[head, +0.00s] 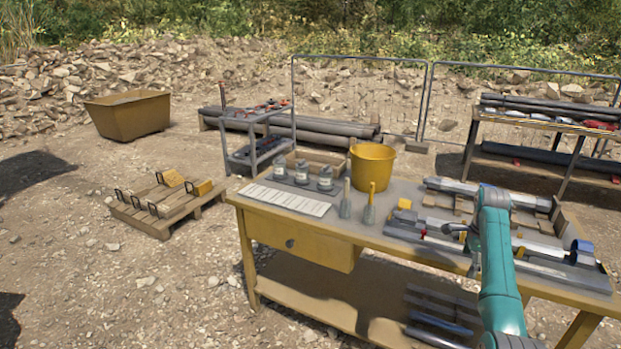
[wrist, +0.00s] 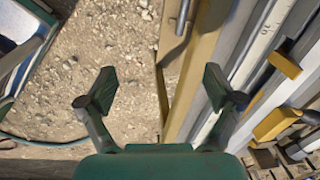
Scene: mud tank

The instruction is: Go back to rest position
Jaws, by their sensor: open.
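My gripper (wrist: 160,88) is open and empty in the wrist view, with its two fingers apart. Bare gravel and the table's front edge show between and beyond the fingers. In the head view my teal arm reaches up over the right part of the yellow workbench (head: 262,240). The gripper end there is small and partly hidden by the arm, near the grey metal parts on the bench. The wrist view looks down past the bench edge (wrist: 190,85) on its right. Nothing is held.
On the bench stand a yellow bucket (head: 372,167), several grey jars (head: 302,173), a white sheet (head: 285,198) and long metal pieces (head: 540,270). A pallet (head: 150,218) lies on the ground at left, with a yellow skip (head: 128,114) behind. Gravel at left front is free.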

